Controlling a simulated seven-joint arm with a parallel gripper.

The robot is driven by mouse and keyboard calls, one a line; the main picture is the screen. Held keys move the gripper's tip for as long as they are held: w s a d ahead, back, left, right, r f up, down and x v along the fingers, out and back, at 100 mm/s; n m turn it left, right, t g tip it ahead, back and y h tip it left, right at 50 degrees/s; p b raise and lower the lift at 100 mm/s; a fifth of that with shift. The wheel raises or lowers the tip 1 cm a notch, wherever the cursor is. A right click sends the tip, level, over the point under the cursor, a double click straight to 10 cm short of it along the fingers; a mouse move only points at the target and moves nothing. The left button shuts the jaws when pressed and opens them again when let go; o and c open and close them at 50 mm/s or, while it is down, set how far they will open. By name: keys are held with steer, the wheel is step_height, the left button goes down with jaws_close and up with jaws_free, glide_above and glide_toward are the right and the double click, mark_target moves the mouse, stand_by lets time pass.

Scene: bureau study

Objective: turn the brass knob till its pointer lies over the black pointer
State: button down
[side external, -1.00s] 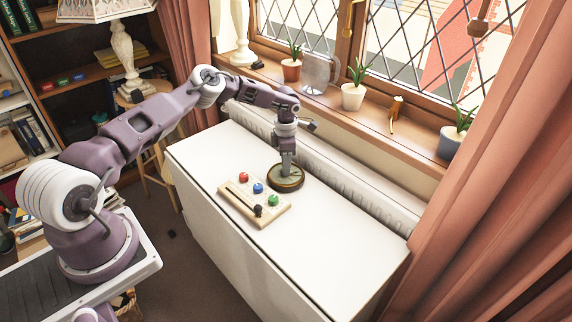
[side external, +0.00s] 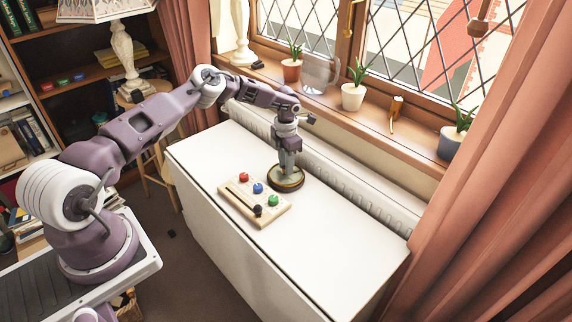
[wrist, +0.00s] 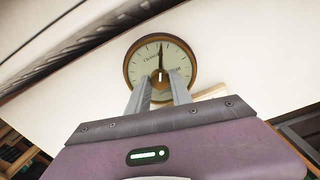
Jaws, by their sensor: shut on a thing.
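A round dial (side external: 290,184) with a brass rim lies flat on the white cabinet top, under my gripper. In the wrist view the dial's pale face (wrist: 143,60) shows scale marks and lettering. A thin black pointer (wrist: 161,50) runs from the middle toward the top of the picture. The brass knob (wrist: 160,76) sits at the dial's middle, with a small pale mark on it. My gripper (wrist: 161,78) points down and is shut on the knob, one finger on each side. I cannot make out the brass pointer apart from the knob; the fingers hide part of the face.
A wooden board (side external: 238,204) with red, blue, green and black knobs lies just left of the dial. A white radiator (side external: 335,178) and a sill with potted plants (side external: 353,92) stand behind. The cabinet top (side external: 335,240) is clear at right.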

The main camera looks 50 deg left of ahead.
steer(key=c, duration=1.1)
jaws_free()
steer(key=shift+c, duration=0.2)
step_height(320, 180, up, 7)
steer(key=shift+r, duration=0.1)
